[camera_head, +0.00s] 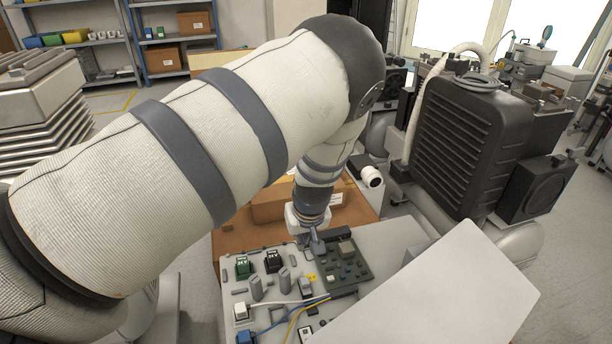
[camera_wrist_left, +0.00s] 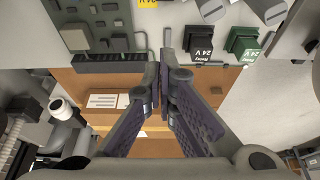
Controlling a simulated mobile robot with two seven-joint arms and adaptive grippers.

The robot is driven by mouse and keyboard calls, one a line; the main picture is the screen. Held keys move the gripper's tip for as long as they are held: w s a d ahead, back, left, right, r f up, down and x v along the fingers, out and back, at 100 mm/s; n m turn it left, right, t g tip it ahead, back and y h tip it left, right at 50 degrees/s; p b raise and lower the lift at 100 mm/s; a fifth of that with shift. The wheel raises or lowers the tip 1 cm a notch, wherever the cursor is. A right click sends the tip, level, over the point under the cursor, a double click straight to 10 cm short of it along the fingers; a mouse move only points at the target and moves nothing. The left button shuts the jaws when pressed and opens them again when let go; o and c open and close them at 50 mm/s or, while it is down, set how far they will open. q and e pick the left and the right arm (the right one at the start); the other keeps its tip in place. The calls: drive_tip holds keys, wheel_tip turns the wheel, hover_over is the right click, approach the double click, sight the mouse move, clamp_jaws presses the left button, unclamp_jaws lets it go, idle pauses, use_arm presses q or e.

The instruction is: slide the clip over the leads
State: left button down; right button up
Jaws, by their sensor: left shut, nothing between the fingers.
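A blue lead (camera_head: 294,313) and a yellow lead (camera_head: 296,322) run across the light mounting panel (camera_head: 232,282) at the bottom of the head view. A white lead (camera_head: 275,304) runs beside them. I cannot pick out the clip with certainty. My left gripper (camera_head: 317,246) is over the panel's far edge, beside the green circuit board (camera_head: 346,262), away from the leads. In the left wrist view its fingertips (camera_wrist_left: 164,56) are together and empty, between the board's dark connector strip (camera_wrist_left: 108,63) and the black relay (camera_wrist_left: 201,43). My right gripper is not in view.
A green relay (camera_head: 243,267) and grey cylinders (camera_head: 256,288) stand up from the panel. A cardboard box (camera_head: 270,207) lies behind it. A plain white slab (camera_head: 440,300) covers the lower right. A black ribbed compressor housing (camera_head: 470,145) stands at the right.

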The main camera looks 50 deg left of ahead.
sight(308, 284)
use_arm(q)
drive_tip(key=b+x, duration=0.3)
drive_tip(key=x, duration=0.7)
drive_tip(key=shift+s+d+f, duration=0.1)
drive_tip(key=shift+s+f, duration=0.05)
drive_tip(key=shift+f, duration=0.1)
drive_tip(key=shift+s+d+r, duration=0.2)
drive_tip(key=shift+s+d, duration=0.05)
drive_tip(key=shift+d, duration=0.35)
drive_tip(key=shift+s+d+r, duration=0.2)
drive_tip(key=shift+s+d, duration=0.05)
drive_tip(key=shift+d, duration=0.35)
drive_tip(key=shift+s+d+f+p, duration=0.1)
drive_tip(key=shift+s+d+p, duration=0.2)
drive_tip(key=shift+d, duration=0.2)
drive_tip(key=shift+d, duration=0.1)
drive_tip(key=d, duration=0.1)
drive_tip(key=s+d+p, duration=0.1)
drive_tip(key=d+p, duration=0.1)
drive_tip(key=shift+s+d+r, duration=0.15)
drive_tip(key=shift+s+r, duration=0.05)
drive_tip(key=shift+s, duration=0.2)
drive_tip(key=shift+s+d+f, duration=0.2)
drive_tip(key=shift+d, duration=0.1)
